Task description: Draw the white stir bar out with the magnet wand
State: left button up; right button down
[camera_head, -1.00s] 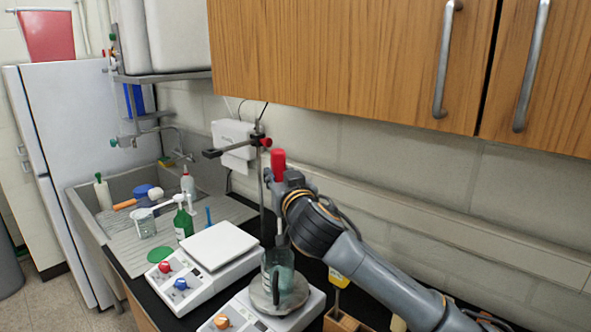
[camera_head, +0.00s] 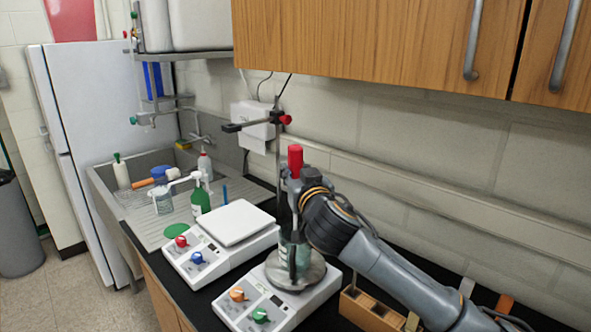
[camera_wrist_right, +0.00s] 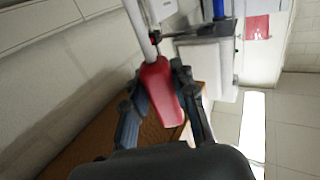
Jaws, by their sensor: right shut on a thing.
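My right gripper (camera_head: 292,187) is shut on the red handle (camera_head: 295,158) of the magnet wand, which stands about upright. In the right wrist view the red handle (camera_wrist_right: 160,88) sits between the two fingers. The gripper is above a clear glass beaker (camera_head: 302,258) on the round plate of the front stirrer. The wand's lower part is down at or in the beaker, partly hidden by the gripper and arm. I cannot make out the white stir bar. My left gripper is not in view.
The front stirrer (camera_head: 250,311) has orange and green knobs. Behind it stands a second stirrer with a white square top (camera_head: 238,222). A stand's clamp (camera_head: 255,123) is close behind the gripper. A wooden block (camera_head: 372,309) is at right, a sink (camera_head: 150,228) at left.

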aim_at(296, 146)
notch_tip(296, 146, down, 2)
jog(key=shift+f+b, duration=0.1)
jog(key=shift+b, duration=0.6)
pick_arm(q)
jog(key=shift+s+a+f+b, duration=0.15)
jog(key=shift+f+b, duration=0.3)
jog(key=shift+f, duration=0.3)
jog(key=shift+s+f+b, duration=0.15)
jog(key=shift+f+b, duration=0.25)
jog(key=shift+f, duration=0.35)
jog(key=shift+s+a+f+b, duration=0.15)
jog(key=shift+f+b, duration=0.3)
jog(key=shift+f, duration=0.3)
pick_arm(e)
jog(key=shift+f, duration=1.7)
pick_arm(q)
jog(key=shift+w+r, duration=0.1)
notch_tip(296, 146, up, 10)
jog(key=p, duration=1)
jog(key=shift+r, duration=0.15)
pick_arm(e)
jog(key=shift+r, duration=6.75)
